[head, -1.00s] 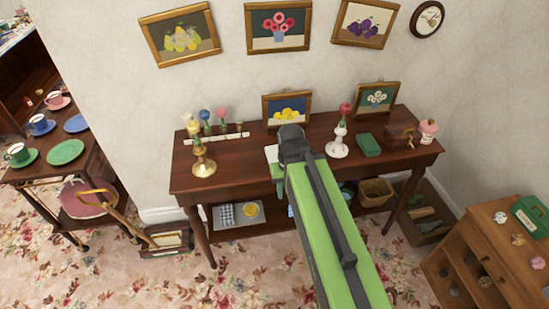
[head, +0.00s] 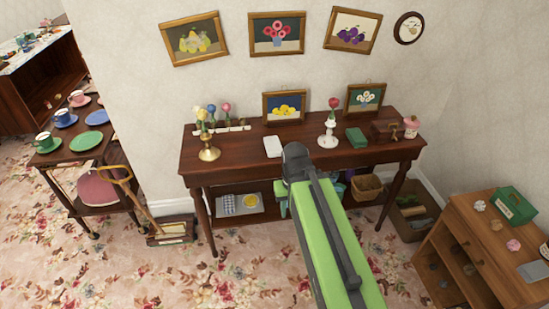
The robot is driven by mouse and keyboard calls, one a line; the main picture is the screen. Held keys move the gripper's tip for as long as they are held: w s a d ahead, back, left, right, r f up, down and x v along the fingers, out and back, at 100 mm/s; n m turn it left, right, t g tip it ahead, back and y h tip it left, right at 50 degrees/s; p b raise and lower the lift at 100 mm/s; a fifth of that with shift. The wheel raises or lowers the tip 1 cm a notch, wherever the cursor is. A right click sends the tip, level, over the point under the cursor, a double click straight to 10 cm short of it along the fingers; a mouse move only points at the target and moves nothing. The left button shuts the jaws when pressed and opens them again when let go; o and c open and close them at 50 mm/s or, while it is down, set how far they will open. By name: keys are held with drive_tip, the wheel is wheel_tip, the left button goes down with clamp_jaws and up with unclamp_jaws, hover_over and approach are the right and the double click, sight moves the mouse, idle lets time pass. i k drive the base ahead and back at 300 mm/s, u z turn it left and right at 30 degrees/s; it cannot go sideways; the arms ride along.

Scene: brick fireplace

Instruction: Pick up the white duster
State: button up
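I cannot single out a white duster for certain. On the dark wooden table, a white rack (head: 238,129) holds several thin upright sticks with coloured heads, blue (head: 211,109) and pink (head: 226,109) among them. A pale, yellowish-white head (head: 200,114) stands at the left, above a brass candlestick (head: 209,150). A flat white rectangle (head: 272,146) lies near the table's middle. My gripper (head: 281,199) shows only as a bit of teal beside the end of my green arm, in front of the table. My arm hides most of it, so its opening is unclear.
The table (head: 240,165) also bears a white vase (head: 328,137) with a red flower, a green box (head: 356,137) and framed pictures. A low wooden cabinet (head: 485,235) stands at right, a tea trolley (head: 60,150) at left. The flowered carpet (head: 130,265) in front is largely clear.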

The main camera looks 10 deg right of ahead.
sight(273, 149)
drive_tip(key=u, duration=0.45)
drive_tip(key=i, duration=0.65)
drive_tip(key=u, duration=0.25)
